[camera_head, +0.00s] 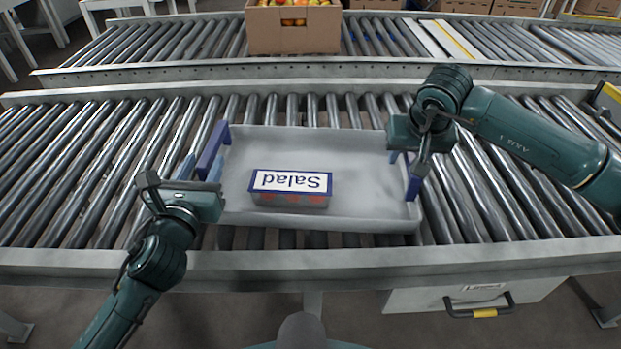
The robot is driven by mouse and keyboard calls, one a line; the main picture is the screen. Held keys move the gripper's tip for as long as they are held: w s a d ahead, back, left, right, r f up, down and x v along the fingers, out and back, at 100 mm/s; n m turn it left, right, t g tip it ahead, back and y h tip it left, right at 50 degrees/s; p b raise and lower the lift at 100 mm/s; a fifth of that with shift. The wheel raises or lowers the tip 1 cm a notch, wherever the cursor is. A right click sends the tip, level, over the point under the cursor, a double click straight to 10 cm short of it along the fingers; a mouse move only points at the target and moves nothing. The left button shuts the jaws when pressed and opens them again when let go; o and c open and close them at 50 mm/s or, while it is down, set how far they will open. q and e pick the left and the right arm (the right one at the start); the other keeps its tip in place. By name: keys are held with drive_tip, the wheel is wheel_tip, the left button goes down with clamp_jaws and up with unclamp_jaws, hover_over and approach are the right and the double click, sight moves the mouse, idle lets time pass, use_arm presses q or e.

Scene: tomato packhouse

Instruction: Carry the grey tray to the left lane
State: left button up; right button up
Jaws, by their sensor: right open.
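The grey tray (355,165) lies on the rollers of the near conveyor, with a blue handle at its left end (212,150) and another at its right end (413,184). A salad punnet (290,187) with a white, blue-edged label sits inside it, left of the middle; the label reads upside down. My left gripper (168,178) is just outside the tray's left end, near the left handle; its jaw opening is unclear. My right gripper (420,165) is open at the right handle, partly hiding it. Whether it touches the handle is unclear.
The near conveyor has bare rollers left (75,150) and right (500,190) of the tray. A second conveyor behind carries a cardboard box of tomatoes (292,30). More boxes stand at the back. A drawer with a handle (480,300) hangs below the front rail, right.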

use_arm(q)
drive_tip(key=s, duration=0.7)
drive_tip(key=shift+s+a, duration=0.3)
drive_tip(key=shift+a, duration=0.05)
use_arm(e)
drive_tip(key=shift+r, duration=0.1)
drive_tip(key=v, duration=1.2)
